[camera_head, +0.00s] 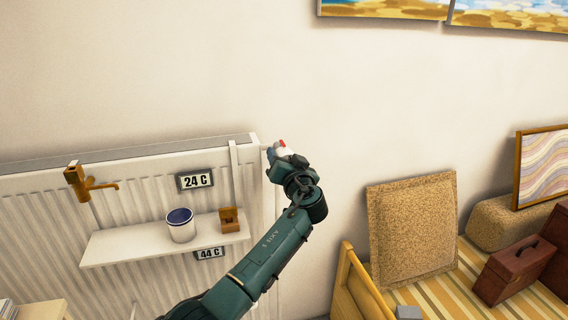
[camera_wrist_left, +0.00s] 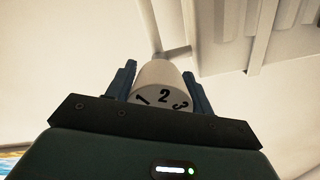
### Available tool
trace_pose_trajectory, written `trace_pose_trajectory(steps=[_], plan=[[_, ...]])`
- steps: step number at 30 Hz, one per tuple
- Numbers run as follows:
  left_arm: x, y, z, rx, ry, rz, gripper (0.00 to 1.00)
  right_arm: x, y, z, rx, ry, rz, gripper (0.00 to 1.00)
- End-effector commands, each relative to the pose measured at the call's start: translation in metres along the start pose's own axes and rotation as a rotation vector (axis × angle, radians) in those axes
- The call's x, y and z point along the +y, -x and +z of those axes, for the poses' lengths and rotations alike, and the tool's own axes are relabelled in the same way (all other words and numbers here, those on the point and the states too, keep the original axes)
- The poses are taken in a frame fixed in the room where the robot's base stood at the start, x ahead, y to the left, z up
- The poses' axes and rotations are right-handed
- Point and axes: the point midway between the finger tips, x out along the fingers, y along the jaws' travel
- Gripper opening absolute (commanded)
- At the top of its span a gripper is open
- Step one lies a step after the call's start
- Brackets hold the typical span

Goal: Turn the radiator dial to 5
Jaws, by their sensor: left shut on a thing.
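The radiator dial (camera_wrist_left: 163,84) is a white cylinder with black numbers 1, 2 and 3 showing in the left wrist view. The 2 is at the middle of the visible side; no 5 is visible. My left gripper (camera_wrist_left: 163,88) is shut on the dial, with one dark finger on each side. In the head view my left gripper (camera_head: 273,151) is at the radiator's right end, and a small white and red part of the dial (camera_head: 282,146) shows there. The white radiator (camera_head: 120,185) is on the wall at left. My right gripper is not in view.
A white shelf (camera_head: 135,244) in front of the radiator holds a white cup (camera_head: 181,228) and a small wooden box (camera_head: 229,220). A bed (camera_head: 440,292) with a tan cushion (camera_head: 412,232) and brown case (camera_head: 507,271) is at right.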

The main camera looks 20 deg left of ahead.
Motion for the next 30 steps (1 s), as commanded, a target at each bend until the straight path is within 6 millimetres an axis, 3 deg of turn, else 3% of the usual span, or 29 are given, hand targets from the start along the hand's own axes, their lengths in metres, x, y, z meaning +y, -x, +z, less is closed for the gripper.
trace_pose_trajectory(steps=[9,24,25,30], plan=[[0.0003,0.0003,0.0016,-0.004,-0.119,0.001,0.30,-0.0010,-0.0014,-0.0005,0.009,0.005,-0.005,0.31],[0.0002,0.0003,0.0016,-0.004,-0.137,0.001,0.30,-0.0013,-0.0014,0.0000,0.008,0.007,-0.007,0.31],[0.0003,0.0003,0.0015,-0.004,-0.137,0.001,0.55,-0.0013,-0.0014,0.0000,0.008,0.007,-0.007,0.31],[0.0001,0.0002,0.0010,-0.003,-0.136,0.001,0.69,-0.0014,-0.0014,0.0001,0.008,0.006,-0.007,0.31]])
